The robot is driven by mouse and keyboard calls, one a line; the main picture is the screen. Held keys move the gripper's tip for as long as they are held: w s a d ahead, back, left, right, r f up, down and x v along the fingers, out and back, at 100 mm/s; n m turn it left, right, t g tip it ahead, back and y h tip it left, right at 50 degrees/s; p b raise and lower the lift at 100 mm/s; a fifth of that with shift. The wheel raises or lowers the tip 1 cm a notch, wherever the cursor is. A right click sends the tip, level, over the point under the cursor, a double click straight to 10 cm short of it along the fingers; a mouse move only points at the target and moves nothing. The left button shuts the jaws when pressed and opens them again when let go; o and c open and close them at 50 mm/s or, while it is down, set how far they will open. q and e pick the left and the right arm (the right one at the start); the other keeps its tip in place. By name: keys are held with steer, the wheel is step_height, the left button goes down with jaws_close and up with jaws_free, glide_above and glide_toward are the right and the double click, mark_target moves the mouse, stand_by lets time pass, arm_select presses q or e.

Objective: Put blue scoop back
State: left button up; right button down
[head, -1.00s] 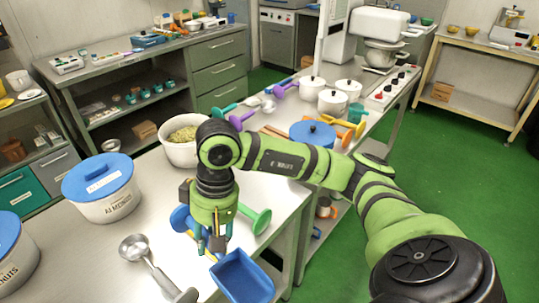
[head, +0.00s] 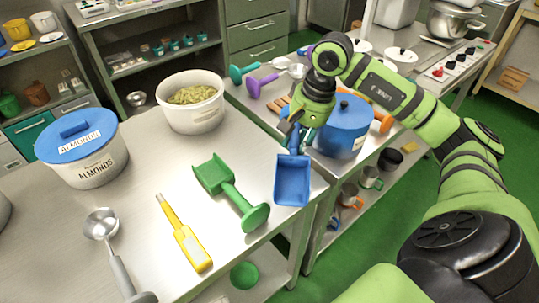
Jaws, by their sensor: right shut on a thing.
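My right gripper (head: 297,135) is shut on the handle of the blue scoop (head: 293,182). The scoop hangs below the gripper with its open pan facing the camera, over the right part of the near steel table (head: 145,145); whether it touches the table I cannot tell. Part of its handle is hidden by the gripper. A blue lidded pot (head: 343,130) stands just right of the gripper. My left gripper is not in view.
A green scoop (head: 228,188), a yellow tool (head: 184,235) and a metal ladle (head: 108,235) lie on the near table. A white tub of green nuts (head: 192,110) and a blue-lidded almonds tub (head: 85,155) stand behind them. Purple (head: 262,83) and teal (head: 245,72) scoops lie farther back.

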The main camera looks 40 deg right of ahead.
steer(key=p, duration=0.3)
glide_above(268, 159)
steer(key=f, duration=0.5)
steer(key=shift+s+d, duration=0.2)
steer(key=shift+s, duration=0.2)
steer(key=x, duration=0.1)
steer(key=p+x, duration=0.1)
steer(key=x, duration=0.1)
steer(key=shift+s+d+f, duration=0.15)
steer(key=shift+s+d, duration=0.05)
steer(key=shift+d, duration=0.05)
steer(key=shift+f, duration=0.55)
steer(key=shift+f, duration=0.2)
steer(key=c, duration=0.9)
jaws_free()
steer(key=shift+r, duration=0.1)
steer(key=shift+o, duration=0.2)
